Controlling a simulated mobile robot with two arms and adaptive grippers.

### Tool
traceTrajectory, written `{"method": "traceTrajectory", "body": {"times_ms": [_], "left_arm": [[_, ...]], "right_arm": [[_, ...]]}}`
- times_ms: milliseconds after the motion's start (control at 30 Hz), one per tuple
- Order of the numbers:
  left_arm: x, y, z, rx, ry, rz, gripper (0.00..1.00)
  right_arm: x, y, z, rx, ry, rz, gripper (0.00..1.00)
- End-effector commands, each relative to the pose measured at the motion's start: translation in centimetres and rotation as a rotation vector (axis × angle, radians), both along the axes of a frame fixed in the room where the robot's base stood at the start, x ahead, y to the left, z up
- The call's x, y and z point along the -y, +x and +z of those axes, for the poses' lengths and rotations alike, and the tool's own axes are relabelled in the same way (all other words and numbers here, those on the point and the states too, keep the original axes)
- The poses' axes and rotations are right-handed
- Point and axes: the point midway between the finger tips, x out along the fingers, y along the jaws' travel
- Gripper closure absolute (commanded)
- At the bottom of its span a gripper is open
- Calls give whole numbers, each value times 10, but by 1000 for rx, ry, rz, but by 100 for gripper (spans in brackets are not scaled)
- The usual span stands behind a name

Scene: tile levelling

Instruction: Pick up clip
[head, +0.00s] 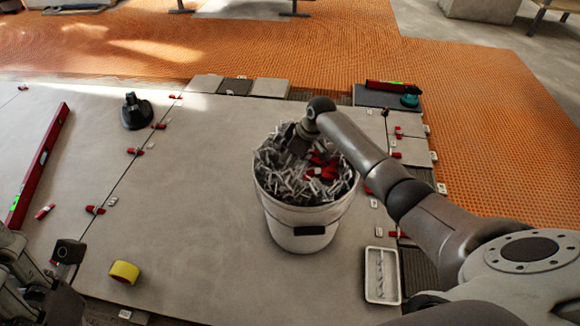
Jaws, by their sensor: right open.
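A white bucket (300,228) stands on the grey tiles, filled with many pale grey clips (283,178) and some red pieces (322,172). My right gripper (296,146) points down into the top of the bucket, over the clips on its far side. Its fingertips are partly lost among the clips, and I see nothing clearly held. My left gripper (40,265) is at the lower left edge, partly cut off; its fingers are too unclear to read.
A white tray (368,298) lies right of the bucket. Red wedges line the tile joints. Orange matting (480,130) lies beyond.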

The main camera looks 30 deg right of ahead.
Motion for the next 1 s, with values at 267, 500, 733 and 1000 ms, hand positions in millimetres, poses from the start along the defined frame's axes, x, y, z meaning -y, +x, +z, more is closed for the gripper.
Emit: {"method": "traceTrajectory", "body": {"times_ms": [267,500,733,1000], "left_arm": [[0,0,0,-1,0,0,60],[0,0,0,-1,0,-1,60],[0,0,1,0,0,-1,60],[-1,-2,-2,-37,-2,-2,60]], "right_arm": [[0,0,1,1,1,0,63],[0,0,1,1,1,0,77],[0,0,2,1,0,0,77],[0,1,27,2,0,1,77]]}}
